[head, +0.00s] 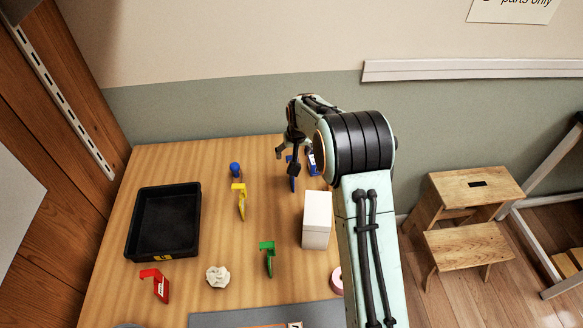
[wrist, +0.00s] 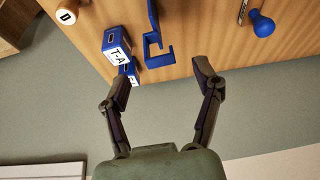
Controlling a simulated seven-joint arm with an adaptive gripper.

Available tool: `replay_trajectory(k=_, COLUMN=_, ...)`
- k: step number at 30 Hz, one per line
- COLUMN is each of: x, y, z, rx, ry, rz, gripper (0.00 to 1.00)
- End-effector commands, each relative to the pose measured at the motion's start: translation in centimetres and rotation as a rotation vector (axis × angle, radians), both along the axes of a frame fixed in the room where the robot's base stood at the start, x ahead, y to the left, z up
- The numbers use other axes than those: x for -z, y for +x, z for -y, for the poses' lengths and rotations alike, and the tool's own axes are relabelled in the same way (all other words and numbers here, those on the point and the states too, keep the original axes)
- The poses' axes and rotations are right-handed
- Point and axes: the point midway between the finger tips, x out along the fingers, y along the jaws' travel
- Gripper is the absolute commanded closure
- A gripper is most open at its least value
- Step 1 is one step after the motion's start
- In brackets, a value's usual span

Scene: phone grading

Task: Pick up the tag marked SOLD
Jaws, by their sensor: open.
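No lettering reading SOLD is legible in either view, so I cannot tell which piece is the SOLD tag. Hook-shaped coloured pieces stand on the table: red (head: 160,287), yellow (head: 241,204), green (head: 269,261) and blue (head: 292,182). The blue hook shows in the wrist view (wrist: 153,40) beyond the fingertips. Left of it there is a blue block (wrist: 115,38) with a white face lettered "T-A", and another blue piece partly behind it. My gripper (wrist: 160,82) is open and empty, its fingers apart near the table's far edge. In the head view my gripper (head: 287,158) is partly hidden.
A black tray (head: 130,232) stands at the left. A white box (head: 317,220), crumpled paper (head: 217,276) and a pink ring (head: 336,281) lie nearer, with a grey mat (head: 215,321) at the front. A blue knob (head: 235,170) stands near the back. Stools are right of the table.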

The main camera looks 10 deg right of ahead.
Motion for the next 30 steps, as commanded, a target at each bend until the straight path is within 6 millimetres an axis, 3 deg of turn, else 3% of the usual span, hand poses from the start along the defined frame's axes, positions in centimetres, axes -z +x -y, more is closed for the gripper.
replay_trajectory(k=7, x=3.6, y=1.4, z=-0.1, rx=0.0, ry=0.0, rz=-0.002, gripper=0.35)
replay_trajectory(k=18, x=4.3, y=1.8, z=-0.1, rx=0.0, ry=0.0, rz=0.0, gripper=0.35)
replay_trajectory(k=23, x=4.3, y=1.8, z=-0.1, rx=0.0, ry=0.0, rz=0.0, gripper=0.85)
replay_trajectory(k=30, x=4.3, y=1.7, z=-0.1, rx=0.0, ry=0.0, rz=-0.001, gripper=0.87)
